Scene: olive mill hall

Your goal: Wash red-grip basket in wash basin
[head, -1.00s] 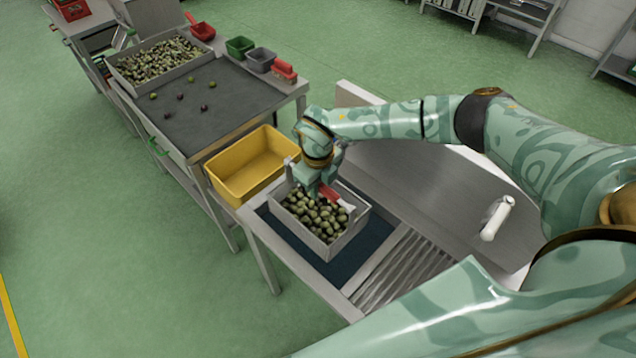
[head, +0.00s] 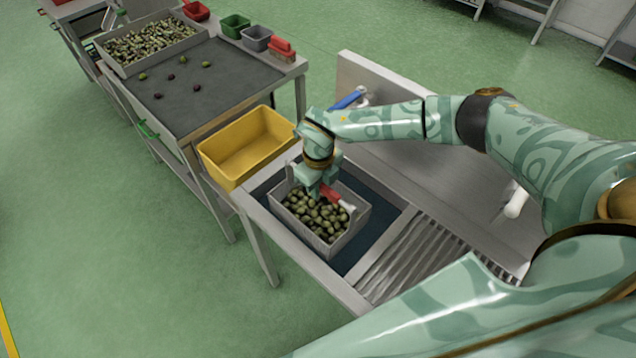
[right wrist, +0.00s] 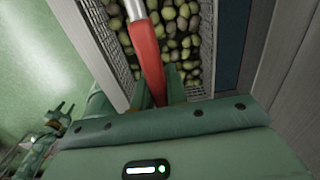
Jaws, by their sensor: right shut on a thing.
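The red-grip basket (head: 347,237) is a grey wire-mesh basket full of green olives. My right gripper (head: 318,192) points down over the basket and is shut on the red grip.
A yellow bin (head: 205,163) stands left of the basket. A ribbed drainer (head: 425,255) lies to its right. A steel splashback (head: 440,175), a blue-handled fitting (head: 348,98) and a white fitting (head: 517,203) are behind. A sorting table (head: 240,88) holds an olive tray (head: 125,70).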

